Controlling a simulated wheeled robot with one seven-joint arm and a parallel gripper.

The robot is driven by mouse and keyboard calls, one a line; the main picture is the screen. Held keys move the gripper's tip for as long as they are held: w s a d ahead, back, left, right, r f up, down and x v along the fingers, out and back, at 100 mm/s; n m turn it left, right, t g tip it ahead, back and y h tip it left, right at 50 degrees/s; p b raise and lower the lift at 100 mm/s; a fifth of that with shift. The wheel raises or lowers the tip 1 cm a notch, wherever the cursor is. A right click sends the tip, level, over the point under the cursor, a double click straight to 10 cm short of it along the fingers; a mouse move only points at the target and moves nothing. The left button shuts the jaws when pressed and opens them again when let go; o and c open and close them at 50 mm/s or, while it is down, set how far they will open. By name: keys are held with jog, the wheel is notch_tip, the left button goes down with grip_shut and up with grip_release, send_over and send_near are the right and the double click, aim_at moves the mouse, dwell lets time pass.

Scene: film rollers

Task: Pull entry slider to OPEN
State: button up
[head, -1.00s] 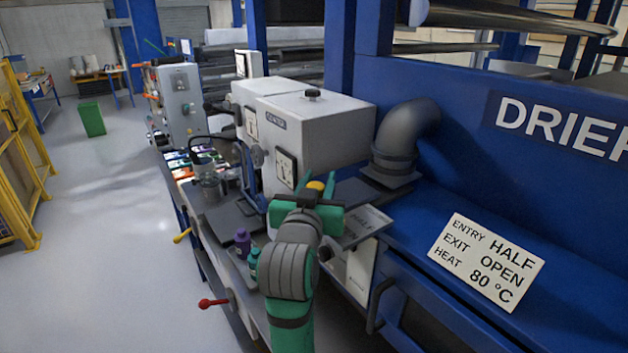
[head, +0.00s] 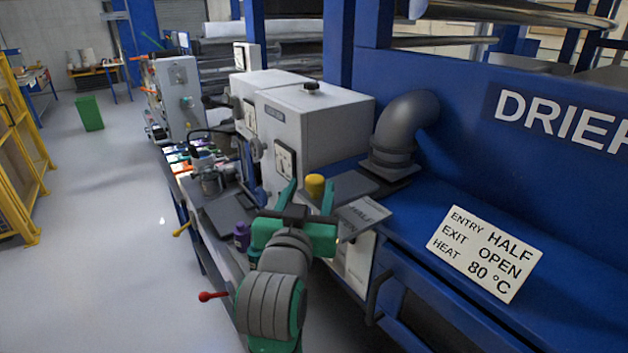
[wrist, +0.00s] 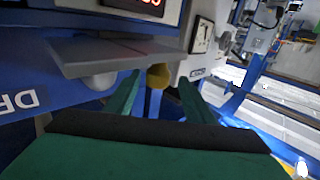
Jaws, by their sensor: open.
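The entry slider shows as a yellow knob (head: 315,185) at the edge of a flat grey plate (head: 340,188) beside the grey box unit. A slanted label plate (head: 361,217) with HALF legible lies below it. My green gripper (head: 309,197) is open, with one finger on each side of the knob in the head view. In the wrist view the knob (wrist: 159,76) shows beyond and between the fingertips (wrist: 157,88), with the grey plate (wrist: 120,57) to the left. I cannot tell whether a finger touches the knob.
A sign (head: 485,253) on the blue drier (head: 540,170) reads ENTRY HALF, EXIT OPEN, HEAT 80 °C. A grey elbow pipe (head: 405,130) stands right of the box unit (head: 330,130). A purple bottle (head: 241,236) and a red-knobbed lever (head: 206,296) are at the left. Floor is free at left.

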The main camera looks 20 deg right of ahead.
jog(key=shift+v, duration=2.05)
